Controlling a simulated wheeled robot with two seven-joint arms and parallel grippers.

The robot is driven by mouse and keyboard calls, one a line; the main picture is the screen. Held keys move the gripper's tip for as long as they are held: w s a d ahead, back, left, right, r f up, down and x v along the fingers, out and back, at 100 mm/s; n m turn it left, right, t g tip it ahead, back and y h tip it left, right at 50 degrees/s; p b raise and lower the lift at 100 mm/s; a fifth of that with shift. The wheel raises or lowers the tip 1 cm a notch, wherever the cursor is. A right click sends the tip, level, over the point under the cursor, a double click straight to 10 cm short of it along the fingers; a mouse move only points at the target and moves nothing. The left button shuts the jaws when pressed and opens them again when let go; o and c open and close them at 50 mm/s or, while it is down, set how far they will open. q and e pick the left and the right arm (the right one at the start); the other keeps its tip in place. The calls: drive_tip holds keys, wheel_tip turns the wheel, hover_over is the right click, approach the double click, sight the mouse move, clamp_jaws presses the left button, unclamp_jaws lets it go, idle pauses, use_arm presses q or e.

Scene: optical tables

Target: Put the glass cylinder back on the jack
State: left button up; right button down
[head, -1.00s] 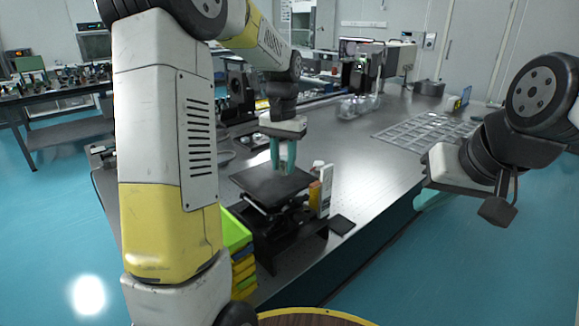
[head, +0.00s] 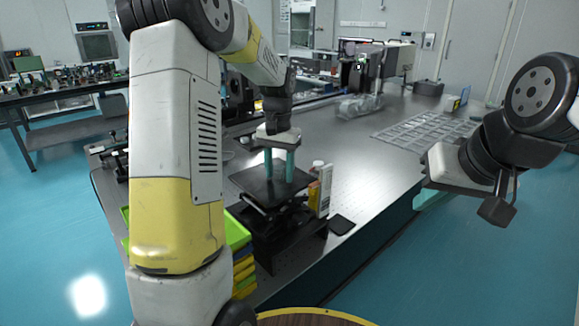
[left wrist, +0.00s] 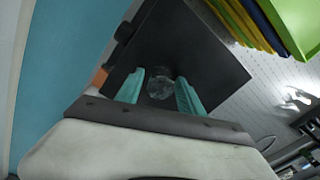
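The clear glass cylinder (left wrist: 160,84) shows in the left wrist view between my left gripper's teal fingers, over the black top plate of the jack. I cannot make out the cylinder in the head view. The jack (head: 262,188) stands near the table's front edge; its dark plate (left wrist: 215,78) also shows in the left wrist view. My left gripper (head: 279,172) points down over the plate with its fingers spread apart, one on each side of the cylinder. My right gripper (head: 434,199) hangs at the right, beyond the table edge, its fingers mostly hidden.
Green and yellow stacked trays (head: 240,255) stand left of the jack. A flat grid (head: 425,130) lies farther back. The middle of the table is clear.

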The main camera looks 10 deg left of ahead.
sight(279, 166)
idle(0.3)
use_arm(q)
wheel_tip(279, 166, up, 12)
drive_tip(key=s+r+t+h, duration=0.1)
drive_tip(key=s+r+t, duration=0.25)
drive_tip(key=s, duration=1.05)
drive_tip(key=s+f+t, duration=0.1)
drive_tip(key=s, duration=0.2)
drive_tip(key=s+d+f+n, duration=0.1)
drive_tip(key=s, duration=0.3)
drive_tip(key=s+d+f+t+h, duration=0.1)
drive_tip(key=s, duration=0.2)
drive_tip(key=shift+s+d+f+n+t, duration=0.1)
drive_tip(key=shift+s+f+n+t, duration=0.25)
drive_tip(key=shift+f+n, duration=0.05)
